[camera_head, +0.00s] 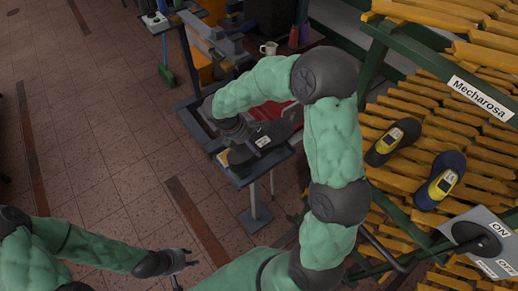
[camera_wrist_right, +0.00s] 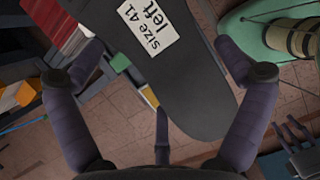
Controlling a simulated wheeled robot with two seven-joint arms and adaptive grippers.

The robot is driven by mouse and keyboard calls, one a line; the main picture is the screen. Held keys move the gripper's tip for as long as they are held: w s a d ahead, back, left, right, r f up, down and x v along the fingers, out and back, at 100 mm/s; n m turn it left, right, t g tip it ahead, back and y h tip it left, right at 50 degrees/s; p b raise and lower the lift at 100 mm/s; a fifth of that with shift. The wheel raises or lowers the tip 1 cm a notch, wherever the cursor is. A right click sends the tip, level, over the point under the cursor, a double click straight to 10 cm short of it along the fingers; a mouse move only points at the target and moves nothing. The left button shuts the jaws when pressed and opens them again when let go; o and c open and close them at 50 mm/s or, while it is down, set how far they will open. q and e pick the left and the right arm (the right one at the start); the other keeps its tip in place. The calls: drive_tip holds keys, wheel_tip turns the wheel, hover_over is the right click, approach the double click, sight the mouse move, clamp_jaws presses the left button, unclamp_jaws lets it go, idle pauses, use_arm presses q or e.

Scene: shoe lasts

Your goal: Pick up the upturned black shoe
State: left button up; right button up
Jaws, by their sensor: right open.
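The upturned black shoe (camera_head: 276,131) lies sole up on a small stand, with a white label on its sole. In the right wrist view the black sole (camera_wrist_right: 185,90) shows the label "size 41 left". My right gripper (camera_head: 240,140) is over the near end of the shoe. In its wrist view the right gripper (camera_wrist_right: 157,60) is open, its fingers spread to both sides of the sole; I see no finger closed on it. My left gripper (camera_head: 188,258) is low at the left, away from the shoe, empty, its fingers apart.
A slatted yellow rack (camera_head: 440,130) marked "Mecharosa" stands at the right with two dark-and-yellow shoes (camera_head: 393,140) on it. An ON/OFF switch panel (camera_head: 480,240) is at the lower right. A white mug (camera_head: 269,48) stands behind. Open tiled floor lies at the left.

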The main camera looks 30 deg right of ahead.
drive_tip(key=shift+d+f, duration=0.25)
drive_tip(key=shift+f, duration=0.45)
drive_tip(key=shift+r, duration=0.1)
drive_tip(key=c, duration=1.4)
